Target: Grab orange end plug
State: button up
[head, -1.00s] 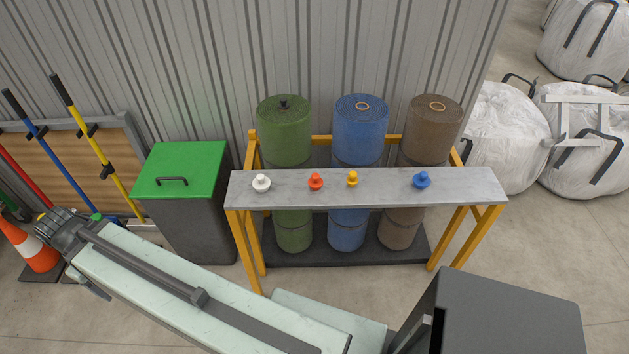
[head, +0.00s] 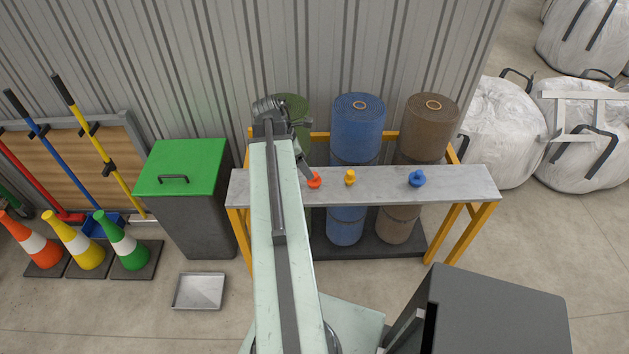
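The orange end plug (head: 314,180) stands on the grey shelf board (head: 385,188), just right of my arm. My arm now reaches up across the left part of the shelf. A grey part of my gripper (head: 306,172) shows right beside the orange plug, at its upper left. I cannot tell whether it touches the plug. The rest of the gripper is hidden by my arm, so its opening does not show. A yellow plug (head: 350,177) and a blue plug (head: 417,178) stand farther right on the board. The white plug is hidden behind my arm.
Behind the board stand a green roll (head: 293,104), partly covered by my arm, a blue roll (head: 357,130) and a brown roll (head: 430,128). A green-lidded bin (head: 183,167) is left. Cones and a metal tray (head: 199,291) are on the floor.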

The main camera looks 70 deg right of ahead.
aim_at(314, 180)
jog(key=b+x, duration=0.4)
jog(key=x, duration=0.1)
jog(key=b+x, duration=0.2)
jog(key=shift+w+f, duration=0.25)
jog(key=shift+r, duration=0.15)
jog(key=c, duration=1.4)
